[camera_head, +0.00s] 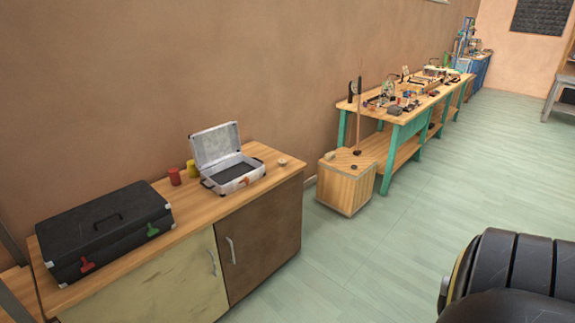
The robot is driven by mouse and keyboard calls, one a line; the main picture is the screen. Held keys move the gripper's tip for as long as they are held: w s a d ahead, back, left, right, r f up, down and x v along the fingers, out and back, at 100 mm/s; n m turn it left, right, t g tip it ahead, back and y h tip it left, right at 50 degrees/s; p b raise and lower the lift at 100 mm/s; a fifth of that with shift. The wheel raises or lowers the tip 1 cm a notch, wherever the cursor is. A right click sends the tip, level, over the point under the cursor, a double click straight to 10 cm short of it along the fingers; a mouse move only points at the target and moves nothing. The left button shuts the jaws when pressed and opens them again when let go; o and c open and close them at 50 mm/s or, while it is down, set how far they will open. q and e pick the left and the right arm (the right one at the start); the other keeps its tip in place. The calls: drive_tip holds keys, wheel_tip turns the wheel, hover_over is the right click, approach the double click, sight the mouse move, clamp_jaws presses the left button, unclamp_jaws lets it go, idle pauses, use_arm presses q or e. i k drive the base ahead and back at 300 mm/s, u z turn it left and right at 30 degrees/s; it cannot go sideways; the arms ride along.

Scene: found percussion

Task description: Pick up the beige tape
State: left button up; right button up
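A small beige roll, which looks like the beige tape (282,162), lies on the right end of the wooden cabinet top (215,205), near its back right corner. It sits to the right of an open silver case (228,175) and apart from it. Another small beige item (330,156) lies on a wooden box to the right; it is too small to identify. Neither of my grippers shows in the head view.
A closed black case (105,230) and red (174,177) and yellow (191,168) cylinders share the cabinet top. A wooden box (346,190) and a cluttered green-legged workbench (398,123) stand beyond. A black padded object (510,275) fills the lower right. Green floor (400,230) lies open between.

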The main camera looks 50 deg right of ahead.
sight(282, 163)
drive_tip(key=u, duration=0.85)
drive_tip(key=k, duration=0.15)
drive_tip(key=z, duration=2.1)
drive_tip(key=i, duration=0.6)
drive_tip(key=z, duration=0.25)
